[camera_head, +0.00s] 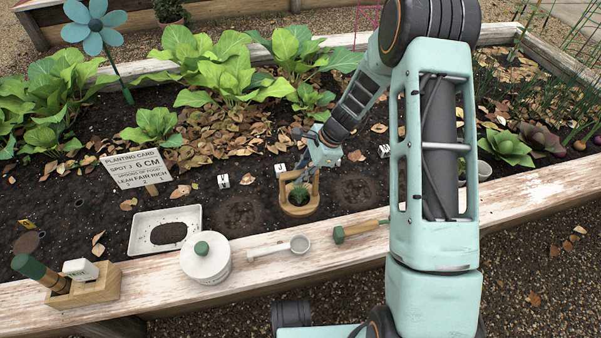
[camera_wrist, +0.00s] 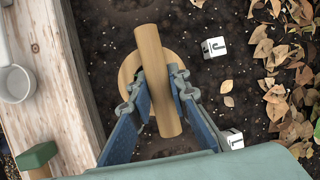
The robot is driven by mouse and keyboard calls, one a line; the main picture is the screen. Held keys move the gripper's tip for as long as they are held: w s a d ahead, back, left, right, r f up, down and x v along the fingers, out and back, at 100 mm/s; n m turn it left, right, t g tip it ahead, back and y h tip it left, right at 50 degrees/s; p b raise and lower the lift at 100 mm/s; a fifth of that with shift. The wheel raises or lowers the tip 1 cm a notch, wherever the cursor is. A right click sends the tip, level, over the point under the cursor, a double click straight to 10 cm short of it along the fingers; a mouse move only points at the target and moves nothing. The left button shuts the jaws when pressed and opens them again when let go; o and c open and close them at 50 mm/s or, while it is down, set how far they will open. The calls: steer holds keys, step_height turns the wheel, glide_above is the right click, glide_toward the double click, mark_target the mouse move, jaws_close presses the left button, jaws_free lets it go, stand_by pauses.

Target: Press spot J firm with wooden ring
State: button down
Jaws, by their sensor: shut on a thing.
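Something small and green (camera_head: 299,194) shows within the ring's frame. The ring is at or just above dark soil; I cannot tell if it touches. The white marker block J (camera_wrist: 213,47) stands just beyond the ring, and shows in the head view (camera_head: 280,169).
Other marker blocks (camera_head: 223,181) (camera_head: 384,150) stand in a row. The planting card (camera_head: 137,168) and white tray (camera_head: 135,240) are to the left. A lidded pot (camera_head: 206,262), scoop (camera_head: 279,249) and green-headed tool (camera_head: 340,235) lie along the wooden edge.

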steer(key=shift+f+b, duration=0.4)
steer(key=shift+f, duration=0.35)
stand_by(0.8)
steer(key=shift+s+f, duration=0.1)
steer(key=shift+f, duration=0.1)
stand_by(1.0)
steer(key=shift+s+d+p, duration=0.1)
steer(key=shift+p, duration=0.3)
stand_by(1.7)
steer(key=r+p, duration=0.4)
steer(key=r, duration=0.1)
steer(key=shift+w+r, duration=0.15)
steer(key=shift+w, duration=0.05)
step_height(320, 180, up, 12)
steer(key=p, duration=0.9)
stand_by(0.4)
